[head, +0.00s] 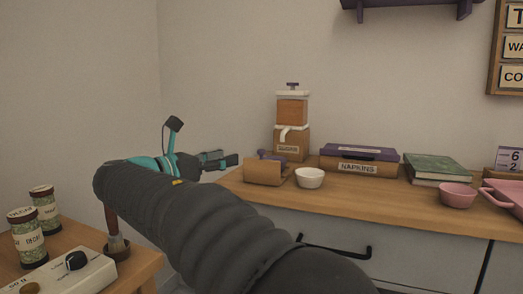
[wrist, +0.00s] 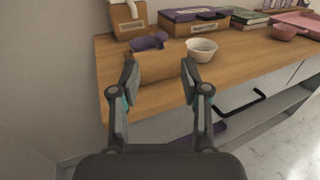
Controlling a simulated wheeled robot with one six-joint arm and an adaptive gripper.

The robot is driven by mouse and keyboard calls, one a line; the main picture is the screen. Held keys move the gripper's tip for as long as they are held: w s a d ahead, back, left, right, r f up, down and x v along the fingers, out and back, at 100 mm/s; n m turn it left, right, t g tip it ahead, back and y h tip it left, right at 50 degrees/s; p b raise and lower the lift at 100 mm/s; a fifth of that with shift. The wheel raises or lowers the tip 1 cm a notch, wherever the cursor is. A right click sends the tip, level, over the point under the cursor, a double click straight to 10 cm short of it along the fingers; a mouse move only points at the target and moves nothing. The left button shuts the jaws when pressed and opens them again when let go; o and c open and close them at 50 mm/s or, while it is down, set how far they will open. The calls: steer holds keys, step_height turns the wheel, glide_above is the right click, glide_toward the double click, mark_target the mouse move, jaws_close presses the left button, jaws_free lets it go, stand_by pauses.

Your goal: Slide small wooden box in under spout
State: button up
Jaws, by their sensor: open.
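The small wooden box (head: 263,173) stands near the counter's left end, with something purple (head: 270,156) at its back, in or behind it. It also shows in the wrist view (wrist: 160,66). The sugar dispenser (head: 291,112), with a white spout (head: 286,134) and a wooden base, stands behind the box; its lower part shows in the wrist view (wrist: 129,22). The box is in front of the spout, not beneath it. My gripper (head: 234,160) is open, just left of the box in the head view. In the wrist view its fingertips (wrist: 159,74) flank the box's near side; contact is unclear.
A white bowl (head: 309,178) stands close to the right of the box. A napkin box (head: 357,167), a green book (head: 435,166) and a pink cup (head: 457,196) are farther right. Two jars (head: 28,235) stand on a separate table at left.

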mark_target(261, 150)
steer(key=x, duration=1.2)
steer(key=shift+w+d, duration=0.25)
steer(key=shift+w, duration=0.05)
steer(key=shift+c, duration=0.3)
jaws_close()
